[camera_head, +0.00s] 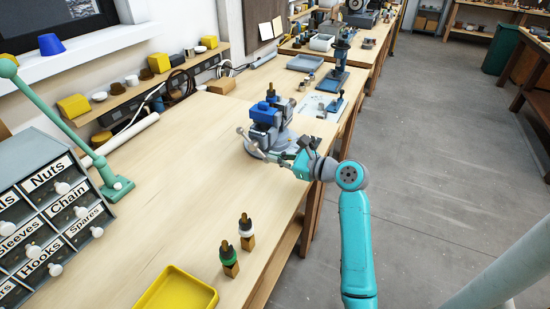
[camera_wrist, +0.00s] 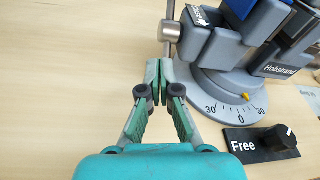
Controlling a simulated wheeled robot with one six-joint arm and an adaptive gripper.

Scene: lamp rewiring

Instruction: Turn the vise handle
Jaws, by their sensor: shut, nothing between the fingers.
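The grey and blue vise (camera_head: 264,128) stands on the bench, right of the picture's middle in the wrist view (camera_wrist: 232,48). Its metal handle (camera_wrist: 170,32), a thin bar with a thick cylindrical end, stands out at the vise's left side; in the head view it shows at the vise's near left (camera_head: 245,137). My gripper (camera_wrist: 160,76) is shut, with its fingertips just below the handle's end in the wrist view. Whether they touch the handle I cannot tell. In the head view my gripper (camera_head: 290,155) is beside the vise's round base, partly overlapping it.
A black plate marked "Free" with a knob (camera_wrist: 262,142) lies near the vise's graduated base. Two dark-topped wooden pieces (camera_head: 230,258) (camera_head: 246,232) stand nearer, beside a yellow tray (camera_head: 178,290). A labelled drawer cabinet (camera_head: 52,215) is at left. The bench middle is clear.

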